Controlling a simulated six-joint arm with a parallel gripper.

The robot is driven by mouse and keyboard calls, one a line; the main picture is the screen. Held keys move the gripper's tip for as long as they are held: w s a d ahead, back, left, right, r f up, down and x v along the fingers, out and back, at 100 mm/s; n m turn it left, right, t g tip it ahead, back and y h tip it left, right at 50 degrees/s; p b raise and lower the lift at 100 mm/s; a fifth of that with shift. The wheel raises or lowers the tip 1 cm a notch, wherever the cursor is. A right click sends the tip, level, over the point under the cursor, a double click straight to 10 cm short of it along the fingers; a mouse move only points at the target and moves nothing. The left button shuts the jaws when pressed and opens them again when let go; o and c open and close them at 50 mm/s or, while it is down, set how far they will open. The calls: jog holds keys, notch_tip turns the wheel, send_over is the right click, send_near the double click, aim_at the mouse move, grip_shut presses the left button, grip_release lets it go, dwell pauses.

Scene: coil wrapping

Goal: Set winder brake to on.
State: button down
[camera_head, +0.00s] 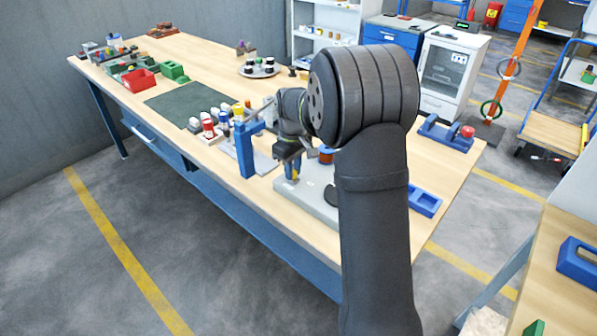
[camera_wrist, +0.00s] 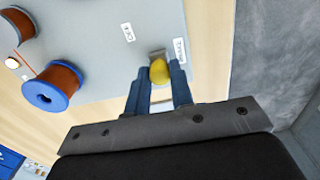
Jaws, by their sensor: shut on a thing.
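The winder is a grey base plate (camera_head: 312,203) near the table's front edge, and it also fills the upper left of the wrist view (camera_wrist: 95,60). A yellow knob (camera_wrist: 159,72) sits at the plate's edge, beside a small grey metal piece. I take it for the brake handle. My gripper (camera_wrist: 160,78) is shut on this knob, with a blue finger on either side. Two white labels (camera_wrist: 128,32) (camera_wrist: 180,50) lie near it; their print is too small to read surely. In the head view my arm hides much of the winder, and my gripper (camera_head: 291,170) points down.
A copper-wound spool with a blue flange (camera_wrist: 54,87) and another copper coil (camera_wrist: 17,25) stand on the plate. A blue post (camera_head: 245,148) and several small bottles (camera_head: 215,125) stand to the left. A blue cradle (camera_head: 445,133) stands at right.

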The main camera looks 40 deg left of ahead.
jog(key=shift+a, duration=0.7)
jog(key=shift+r, duration=0.1)
jog(key=c, duration=1.3)
grip_release()
jog(key=shift+a, duration=0.1)
jog(key=shift+o, duration=0.2)
notch_tip(320, 180, up, 17)
jog(key=shift+r, duration=0.15)
